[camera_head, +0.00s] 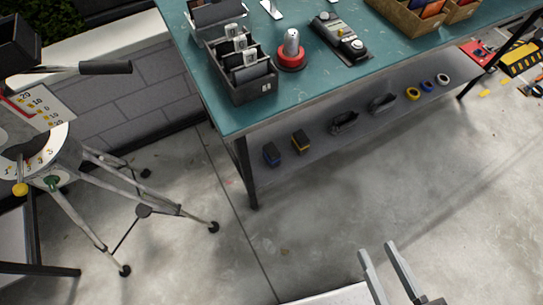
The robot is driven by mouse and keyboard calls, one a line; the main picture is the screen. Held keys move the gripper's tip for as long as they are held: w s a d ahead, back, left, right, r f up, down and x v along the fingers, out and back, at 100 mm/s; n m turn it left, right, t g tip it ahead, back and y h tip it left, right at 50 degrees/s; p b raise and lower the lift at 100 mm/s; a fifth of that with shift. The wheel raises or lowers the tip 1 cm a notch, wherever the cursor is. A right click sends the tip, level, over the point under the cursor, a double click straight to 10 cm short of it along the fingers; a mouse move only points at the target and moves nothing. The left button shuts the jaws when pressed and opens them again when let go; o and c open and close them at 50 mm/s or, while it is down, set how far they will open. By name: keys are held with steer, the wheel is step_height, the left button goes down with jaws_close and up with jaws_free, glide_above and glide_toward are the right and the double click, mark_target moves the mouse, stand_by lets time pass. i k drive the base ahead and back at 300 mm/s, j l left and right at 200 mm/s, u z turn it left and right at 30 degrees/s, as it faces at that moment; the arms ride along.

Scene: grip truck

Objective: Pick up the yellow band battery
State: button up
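The yellow band battery (301,142) is a small dark block with a yellow stripe. It stands on the lower grey shelf (375,135) of the workbench, near the left end. A similar dark block with a blue band (271,154) stands just to its left, a small gap apart. My gripper (378,250) is at the bottom right of the view, over the concrete floor. Its two grey fingers are apart with nothing between them. It is well apart from the battery, below and to its right in the picture.
The green bench top (330,95) overhangs the shelf. A black bench leg (245,172) stands left of the batteries. Dark clamp-like items (345,122) and several tape rolls (413,93) lie farther right. A tripod (140,210) stands at left. Floor before the bench is clear.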

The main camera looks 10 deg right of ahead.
mark_target(300, 141)
steer(key=u, duration=1.45)
steer(key=z, duration=1.6)
steer(key=i+l, duration=0.35)
steer(key=i+l+u, duration=0.85)
steer(key=l, duration=0.2)
steer(key=k, duration=0.1)
